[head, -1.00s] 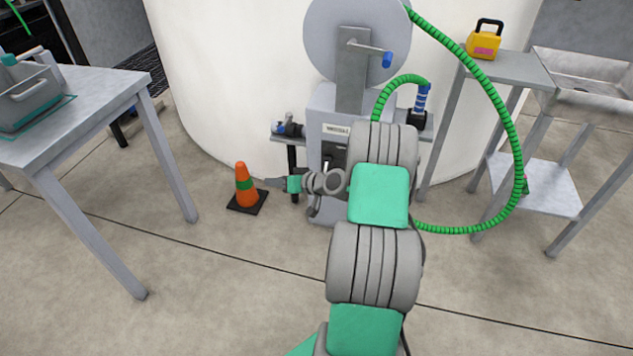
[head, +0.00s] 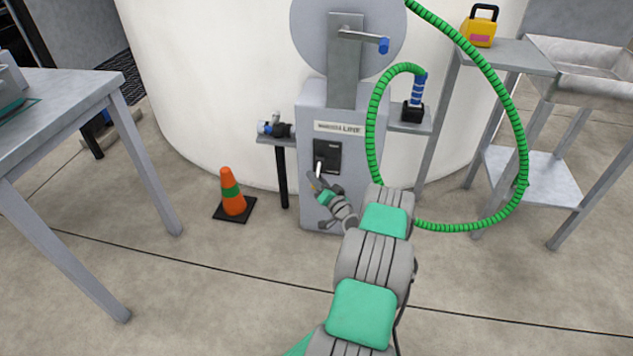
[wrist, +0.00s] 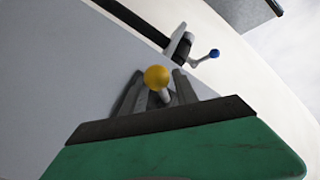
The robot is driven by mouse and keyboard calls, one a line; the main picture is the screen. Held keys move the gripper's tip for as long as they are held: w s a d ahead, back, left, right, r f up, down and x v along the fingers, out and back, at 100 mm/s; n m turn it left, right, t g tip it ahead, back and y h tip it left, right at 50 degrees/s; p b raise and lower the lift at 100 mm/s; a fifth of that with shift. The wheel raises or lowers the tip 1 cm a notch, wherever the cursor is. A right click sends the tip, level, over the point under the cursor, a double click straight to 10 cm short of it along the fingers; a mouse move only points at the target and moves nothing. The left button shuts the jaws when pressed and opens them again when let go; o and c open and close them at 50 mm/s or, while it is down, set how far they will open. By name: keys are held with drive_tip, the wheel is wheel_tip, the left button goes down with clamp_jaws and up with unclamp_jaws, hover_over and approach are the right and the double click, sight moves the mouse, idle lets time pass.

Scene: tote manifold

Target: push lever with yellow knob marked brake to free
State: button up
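The lever's yellow knob (wrist: 157,77) shows close up in the wrist view, with a short pale shaft below it. My gripper (wrist: 158,84) has its two grey fingers apart, one on each side of the knob in that view. I cannot tell whether a finger touches the knob or shaft. In the head view, the pale lever (head: 319,168) stands out from a black slotted plate (head: 328,157) on the grey machine's front. My gripper (head: 315,182) is just below and in front of it. The plate's markings are too small to read.
The grey machine (head: 312,205) carries a blue-handled crank (head: 362,38) above the plate. A green hose (head: 520,130) loops at its right. An orange cone (head: 232,192) stands on the floor to the left. A grey table (head: 60,95) is at the far left.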

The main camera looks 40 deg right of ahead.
clamp_jaws()
idle(0.3)
idle(1.1)
